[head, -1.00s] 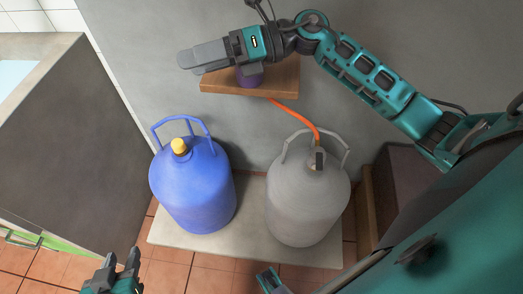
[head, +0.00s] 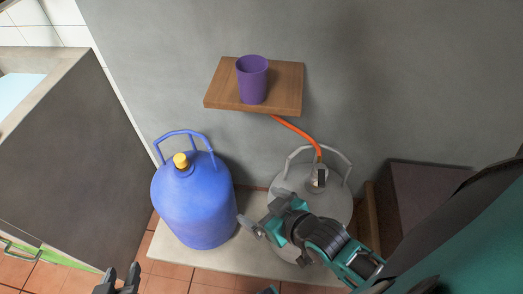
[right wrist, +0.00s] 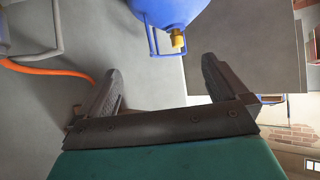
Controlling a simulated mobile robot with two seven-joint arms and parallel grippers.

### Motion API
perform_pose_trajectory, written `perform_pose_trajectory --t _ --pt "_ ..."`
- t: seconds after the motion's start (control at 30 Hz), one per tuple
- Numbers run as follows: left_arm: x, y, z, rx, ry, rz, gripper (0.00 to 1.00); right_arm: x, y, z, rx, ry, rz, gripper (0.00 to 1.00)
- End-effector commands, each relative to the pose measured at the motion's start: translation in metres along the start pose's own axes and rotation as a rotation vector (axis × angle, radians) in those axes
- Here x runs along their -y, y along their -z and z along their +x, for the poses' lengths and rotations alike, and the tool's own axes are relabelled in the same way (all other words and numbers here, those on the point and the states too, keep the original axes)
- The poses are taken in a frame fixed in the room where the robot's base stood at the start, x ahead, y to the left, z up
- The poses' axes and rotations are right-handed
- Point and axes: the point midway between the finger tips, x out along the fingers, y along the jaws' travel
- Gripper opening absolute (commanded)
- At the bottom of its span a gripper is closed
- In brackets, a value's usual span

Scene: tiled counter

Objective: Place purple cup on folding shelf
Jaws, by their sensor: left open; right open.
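The purple cup (head: 252,80) stands upright on the wooden folding shelf (head: 285,93), which juts from the grey wall. Nothing touches the cup. My right gripper (head: 247,226) is in front of the grey gas bottle, well below the shelf, and is open and empty. In the right wrist view its two dark fingers (right wrist: 160,85) are spread with nothing between them. My left gripper (head: 123,277) is at the bottom edge of the head view, open and empty, with its fingertips apart.
A blue gas bottle (head: 193,200) and a grey gas bottle (head: 290,188) stand on a pale slab (head: 175,255) under the shelf. An orange hose (head: 297,130) runs from the grey bottle up toward the shelf. A dark cabinet (head: 75,160) stands at the left.

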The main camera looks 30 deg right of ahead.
Motion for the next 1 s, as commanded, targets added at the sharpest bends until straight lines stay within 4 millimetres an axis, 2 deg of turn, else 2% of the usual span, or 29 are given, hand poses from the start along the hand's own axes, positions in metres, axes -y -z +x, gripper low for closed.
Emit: perform_pose_trajectory --t 0.07,0.17,0.27,0.3,0.4,0.5,0.6,0.7,1.0 --pt "0.0 0.001 -0.001 -0.001 0.0 0.0 0.43 -0.003 0.006 0.0 -0.013 -0.011 0.006 1.0" --pt "0.0 0.004 -0.002 -0.003 0.001 0.001 0.43 -0.019 0.037 -0.002 -0.092 -0.068 0.027 1.0" --pt "0.001 0.008 -0.004 -0.009 0.002 0.003 0.43 -0.045 0.089 -0.01 -0.231 -0.157 0.07 1.0" --pt "0.001 0.009 -0.005 -0.012 0.004 0.004 0.43 -0.055 0.11 -0.015 -0.291 -0.192 0.086 1.0" --pt "0.003 0.008 -0.006 -0.006 0.009 0.006 0.43 -0.077 0.156 -0.033 -0.431 -0.261 0.12 1.0" --pt "0.005 0.004 -0.006 0.003 0.012 0.007 0.43 -0.092 0.187 -0.048 -0.534 -0.303 0.143 1.0" --pt "0.005 0.004 -0.007 0.002 0.014 0.007 0.43 -0.1 0.204 -0.058 -0.592 -0.323 0.152 1.0" --pt "0.006 0.004 -0.008 -0.001 0.015 0.007 0.43 -0.104 0.212 -0.056 -0.611 -0.327 0.154 1.0" --pt "0.007 0.005 -0.009 -0.002 0.017 0.008 0.43 -0.119 0.237 -0.019 -0.61 -0.326 0.152 1.0"
